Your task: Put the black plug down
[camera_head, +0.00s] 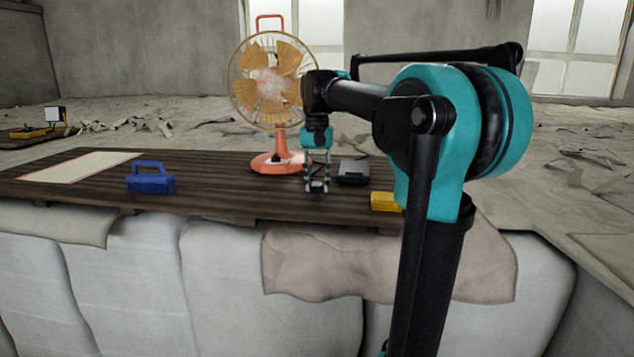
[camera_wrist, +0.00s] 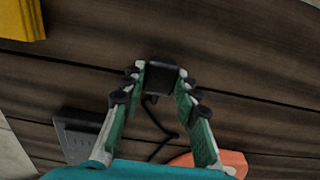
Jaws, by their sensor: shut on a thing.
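The black plug (camera_wrist: 161,76) is between the fingertips of my gripper (camera_wrist: 160,82) in the wrist view. The gripper is shut on it, and a black cord runs back from the plug between the fingers. In the head view my gripper (camera_head: 318,188) points down close over the dark wooden table (camera_head: 230,200), in front of the orange fan (camera_head: 272,85). The plug is small and dark there and hard to make out. I cannot tell whether it touches the boards.
A grey box (camera_head: 353,170) stands right of the gripper, and a yellow block (camera_head: 385,201) lies at the table's front right. A blue brush-like block (camera_head: 151,180) and a pale mat (camera_head: 80,167) are to the left. Bare boards lie between the blue block and the gripper.

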